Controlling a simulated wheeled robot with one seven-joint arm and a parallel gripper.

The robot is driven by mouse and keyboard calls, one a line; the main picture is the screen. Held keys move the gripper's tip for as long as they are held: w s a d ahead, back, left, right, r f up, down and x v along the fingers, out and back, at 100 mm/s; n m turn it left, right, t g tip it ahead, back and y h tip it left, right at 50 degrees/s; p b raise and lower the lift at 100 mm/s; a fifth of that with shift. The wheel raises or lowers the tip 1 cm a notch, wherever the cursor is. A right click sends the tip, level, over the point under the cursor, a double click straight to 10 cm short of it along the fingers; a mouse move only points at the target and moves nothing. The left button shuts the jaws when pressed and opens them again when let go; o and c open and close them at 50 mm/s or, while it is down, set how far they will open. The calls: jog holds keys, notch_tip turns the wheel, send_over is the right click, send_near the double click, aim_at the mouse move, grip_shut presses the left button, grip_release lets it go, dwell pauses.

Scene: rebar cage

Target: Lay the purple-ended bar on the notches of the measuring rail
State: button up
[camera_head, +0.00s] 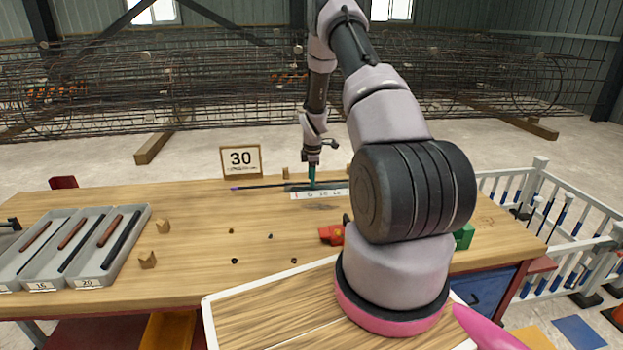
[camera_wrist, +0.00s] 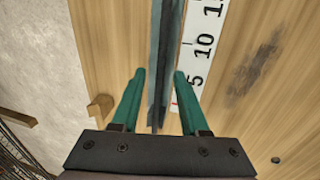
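The purple-ended bar (camera_head: 262,186) lies level along the far side of the table, its purple tip at the left. Its right part runs to the grey measuring rail (camera_head: 335,185), which also shows in the wrist view (camera_wrist: 172,35). A white number strip (camera_head: 320,195) lies along the rail's near side. My gripper (camera_head: 312,184) is down at the rail's left part. In the wrist view its green fingers (camera_wrist: 160,74) stand apart, with dark lengthwise pieces between them and gaps on both sides. I cannot tell whether the bar rests in the notches. The purple tip is hidden there.
A "30" sign (camera_head: 241,161) stands behind the bar. Grey trays (camera_head: 60,250) with several bars are at the left, near wooden notched blocks (camera_head: 148,260). A red object (camera_head: 332,234) and a green one (camera_head: 464,236) sit near my arm. The table's middle left is mostly clear.

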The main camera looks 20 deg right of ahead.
jog(key=s+a+r+m+t, duration=0.1)
jog(key=s+a+r+m, duration=0.3)
jog(key=r, duration=0.8)
jog(key=s+a+r+m+t, duration=0.1)
jog(key=s+a+r+m, duration=0.15)
jog(key=s+r, duration=0.7)
jog(key=s+a+r+m, duration=0.2)
jog(key=a+r+m, duration=0.15)
jog(key=r, duration=1.25)
jog(key=s+a+r+m+t+y, duration=0.1)
jog(key=s+a+r+m, duration=0.1)
jog(key=s, duration=0.5)
jog(key=s+a+r+m+t, duration=0.1)
jog(key=s+a+r+m, duration=0.2)
jog(key=s, duration=0.4)
jog(key=s+a+r+m+t+y, duration=0.1)
jog(key=s+a+r+m, duration=0.1)
jog(key=s, duration=0.5)
jog(key=shift+s+a+r+m+y, duration=0.2)
jog(key=shift+a+r+m+y, duration=0.1)
jog(key=shift+a+m, duration=0.55)
jog(key=shift+o, duration=0.5)
jog(key=shift+d, duration=0.1)
